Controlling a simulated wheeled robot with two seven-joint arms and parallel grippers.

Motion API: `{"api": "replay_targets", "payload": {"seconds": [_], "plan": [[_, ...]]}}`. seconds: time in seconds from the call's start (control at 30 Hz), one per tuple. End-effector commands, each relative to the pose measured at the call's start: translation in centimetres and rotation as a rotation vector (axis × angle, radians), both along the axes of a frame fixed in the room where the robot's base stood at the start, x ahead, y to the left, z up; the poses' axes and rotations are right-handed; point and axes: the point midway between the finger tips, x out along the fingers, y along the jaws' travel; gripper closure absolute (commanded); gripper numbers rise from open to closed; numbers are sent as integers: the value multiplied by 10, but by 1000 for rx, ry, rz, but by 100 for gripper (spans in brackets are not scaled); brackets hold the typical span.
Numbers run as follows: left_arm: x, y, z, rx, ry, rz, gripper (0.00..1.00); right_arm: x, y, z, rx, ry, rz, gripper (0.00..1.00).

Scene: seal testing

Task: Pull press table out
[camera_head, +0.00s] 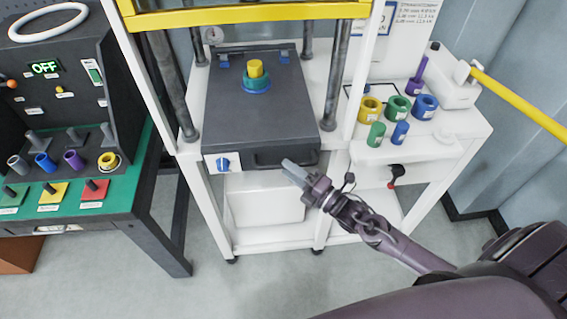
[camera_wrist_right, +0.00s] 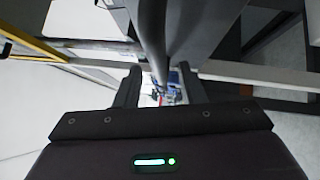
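The press table (camera_head: 225,112) is a dark grey slab inside the white press frame in the head view. Its front face has a dark bar handle (camera_head: 268,158) and a blue knob (camera_head: 223,164). My right gripper (camera_head: 293,170) is at the right end of this handle. In the right wrist view its two fingers (camera_wrist_right: 160,90) stand apart, with a grey bar (camera_wrist_right: 152,35) running between them. I see a gap beside the bar; contact is not clear. A yellow piece (camera_head: 256,68) on a teal and blue base stands on the slab. My left gripper is out of view.
Dark posts (camera_head: 338,75) flank the slab under a yellow crossbar (camera_head: 245,13). A white side shelf (camera_head: 430,135) at the right holds several coloured rings and cylinders. A green-topped bench (camera_head: 125,190) stands at the left. The floor in front (camera_head: 260,285) is clear.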

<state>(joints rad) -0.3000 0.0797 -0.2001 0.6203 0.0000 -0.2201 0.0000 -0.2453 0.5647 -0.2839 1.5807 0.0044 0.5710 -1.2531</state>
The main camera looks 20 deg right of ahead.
Motion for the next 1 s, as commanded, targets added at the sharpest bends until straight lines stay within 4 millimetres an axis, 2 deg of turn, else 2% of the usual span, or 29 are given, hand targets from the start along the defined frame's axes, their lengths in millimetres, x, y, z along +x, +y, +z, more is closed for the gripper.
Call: {"api": "replay_targets", "payload": {"seconds": [0.23, 0.67, 0.93, 1.0], "plan": [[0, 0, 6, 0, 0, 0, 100, 20, 11, 4, 0, 0, -1, 64], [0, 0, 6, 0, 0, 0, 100, 25, 14, 3, -1, 2, -1, 64], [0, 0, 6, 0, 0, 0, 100, 25, 14, 3, -1, 2, -1, 99], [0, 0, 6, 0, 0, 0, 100, 25, 14, 3, -1, 2, -1, 100]]}}
